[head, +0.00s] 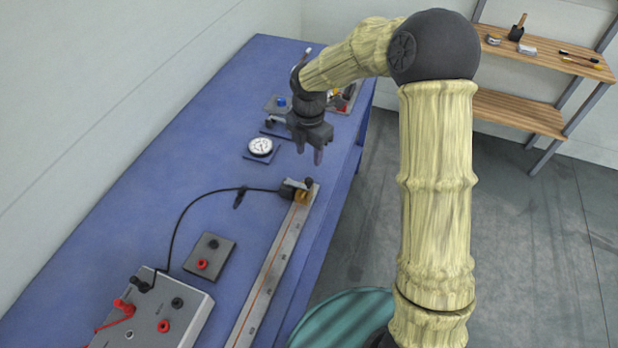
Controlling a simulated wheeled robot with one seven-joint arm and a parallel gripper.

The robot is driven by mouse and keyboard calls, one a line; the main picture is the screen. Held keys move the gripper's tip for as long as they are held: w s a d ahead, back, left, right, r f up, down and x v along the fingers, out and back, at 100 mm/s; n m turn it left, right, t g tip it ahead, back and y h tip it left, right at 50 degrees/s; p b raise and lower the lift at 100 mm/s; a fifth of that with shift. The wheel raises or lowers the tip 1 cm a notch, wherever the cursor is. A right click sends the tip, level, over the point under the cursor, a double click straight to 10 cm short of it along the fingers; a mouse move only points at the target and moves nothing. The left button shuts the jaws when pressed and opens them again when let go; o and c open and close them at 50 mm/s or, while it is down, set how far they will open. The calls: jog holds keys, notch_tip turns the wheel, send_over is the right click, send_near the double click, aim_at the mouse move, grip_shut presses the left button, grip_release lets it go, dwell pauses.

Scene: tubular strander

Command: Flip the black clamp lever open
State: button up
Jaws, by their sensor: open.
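A small clamp-like fitting (301,195) with a brass-coloured block sits at the far end of the long metal rail (262,292). A small black piece (309,182) stands up at its right side. It may be the clamp lever, but it is too small to tell its position. My gripper (309,156) is open and empty, pointing down above the bench, beyond the fitting and apart from it. A dark plate with a small grey and black device (275,123) lies just left of my gripper and is partly hidden by it.
A white dial gauge (260,146) lies close left of my gripper. A black cable (180,220) runs from the fitting to a grey box (185,318) with red and black terminals. A small terminal plate (210,256) lies between. The left of the blue bench (150,170) is clear.

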aim_at(309, 179)
notch_tip(309, 179, down, 12)
jog(key=shift+p, duration=0.95)
grip_shut()
